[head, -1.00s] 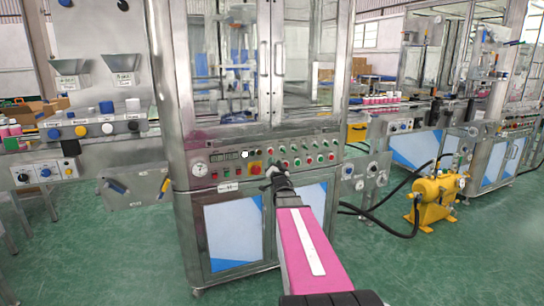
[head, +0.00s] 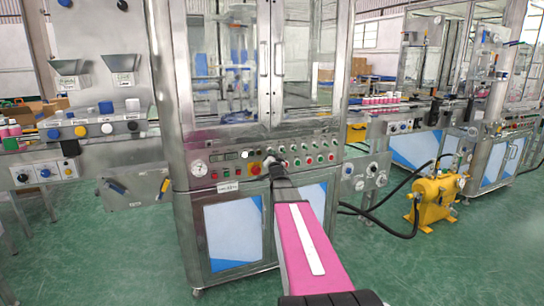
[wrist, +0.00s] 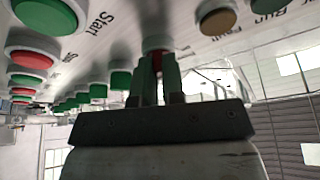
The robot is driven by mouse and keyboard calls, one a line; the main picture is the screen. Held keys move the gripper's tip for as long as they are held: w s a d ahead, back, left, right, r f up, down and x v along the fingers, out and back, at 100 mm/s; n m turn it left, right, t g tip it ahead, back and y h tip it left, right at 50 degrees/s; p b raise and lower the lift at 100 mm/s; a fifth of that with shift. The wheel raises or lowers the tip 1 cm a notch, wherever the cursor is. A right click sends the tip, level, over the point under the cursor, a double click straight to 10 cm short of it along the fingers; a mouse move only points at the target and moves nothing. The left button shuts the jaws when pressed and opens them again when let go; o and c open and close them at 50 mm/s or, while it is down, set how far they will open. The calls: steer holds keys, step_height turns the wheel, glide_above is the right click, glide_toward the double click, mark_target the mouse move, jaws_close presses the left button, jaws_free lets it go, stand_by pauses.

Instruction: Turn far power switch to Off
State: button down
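My gripper (head: 270,162) is up against the control panel (head: 205,188) of the middle machine. In the wrist view, its two dark fingers (wrist: 154,78) point at the panel with a narrow gap between them. A small red part (wrist: 157,62) shows in that gap, near the fingertips; whether the fingers press on it is unclear. No power switch label is readable. A red control on a yellow plate (head: 254,168) sits just left of the gripper in the head view. The arm and gripper cover part of the panel.
Green and red buttons (head: 308,159) line the panel right of my gripper. In the wrist view, a green Start button (wrist: 45,14) and a brown round control (wrist: 217,21) are close by. Glass doors (head: 295,60) stand above. A yellow pump (head: 435,200) stands right.

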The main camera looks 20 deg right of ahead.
steer(key=shift+n, duration=0.4)
steer(key=n+y, duration=0.3)
steer(key=n, duration=0.2)
steer(key=n+y, duration=0.3)
steer(key=n, duration=0.3)
steer(key=n+y, duration=0.3)
steer(key=n, duration=0.2)
steer(key=shift+d+n, duration=0.3)
steer(key=c, duration=1.2)
jaws_free()
steer(key=v, duration=1.1)
steer(key=shift+r, duration=0.1)
